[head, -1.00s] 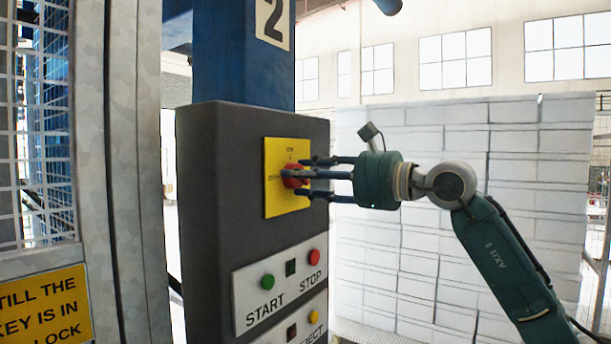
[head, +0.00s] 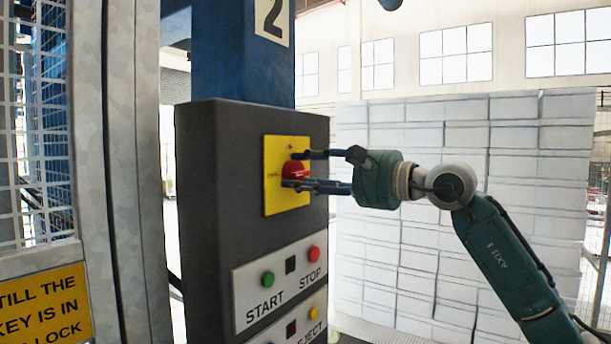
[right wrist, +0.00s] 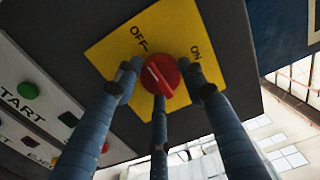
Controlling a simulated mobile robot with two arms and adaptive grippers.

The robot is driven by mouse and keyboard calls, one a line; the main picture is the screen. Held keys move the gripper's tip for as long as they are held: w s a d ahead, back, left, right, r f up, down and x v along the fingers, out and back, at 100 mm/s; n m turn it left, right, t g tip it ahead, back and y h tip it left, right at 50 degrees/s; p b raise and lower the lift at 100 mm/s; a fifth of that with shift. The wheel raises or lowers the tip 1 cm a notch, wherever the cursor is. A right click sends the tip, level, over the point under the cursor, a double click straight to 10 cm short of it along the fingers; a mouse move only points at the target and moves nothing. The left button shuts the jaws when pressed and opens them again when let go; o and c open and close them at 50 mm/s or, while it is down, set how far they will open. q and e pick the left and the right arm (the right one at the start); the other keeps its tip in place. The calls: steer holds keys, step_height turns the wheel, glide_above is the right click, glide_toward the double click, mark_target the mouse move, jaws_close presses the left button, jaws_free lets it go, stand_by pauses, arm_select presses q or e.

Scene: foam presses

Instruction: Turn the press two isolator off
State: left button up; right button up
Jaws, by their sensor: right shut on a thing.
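The press two isolator is a red rotary knob (head: 296,170) on a yellow plate (head: 272,200), on the dark control box under the number 2. My right gripper (head: 293,171) comes in from the right with its fingers around the knob, shut on it. In the right wrist view the three fingers (right wrist: 160,82) surround the red knob (right wrist: 168,88). The white line on the knob slants up and left, towards the OFF mark; ON is at the upper right of the plate. My left gripper is not in view.
Below the isolator is a panel (head: 245,312) with a green START button (head: 267,279) and a red STOP button (head: 314,253). A mesh guard with a yellow sign (head: 45,305) stands at the left. Stacked white blocks (head: 480,220) fill the background at the right.

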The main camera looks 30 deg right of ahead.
steer(key=shift+a+n, duration=0.15)
steer(key=shift+n, duration=0.15)
steer(key=o, duration=1.1)
steer(key=shift+s, duration=0.1)
steer(key=shift+o, duration=0.3)
steer(key=shift+s+a, duration=0.1)
steer(key=shift+a, duration=0.15)
steer(key=shift+s+d+f, duration=0.1)
steer(key=shift+s+d, duration=0.1)
steer(key=shift+d, duration=0.15)
steer(key=v, duration=1.1)
steer(key=shift+s, duration=0.25)
steer(key=shift+a, duration=0.15)
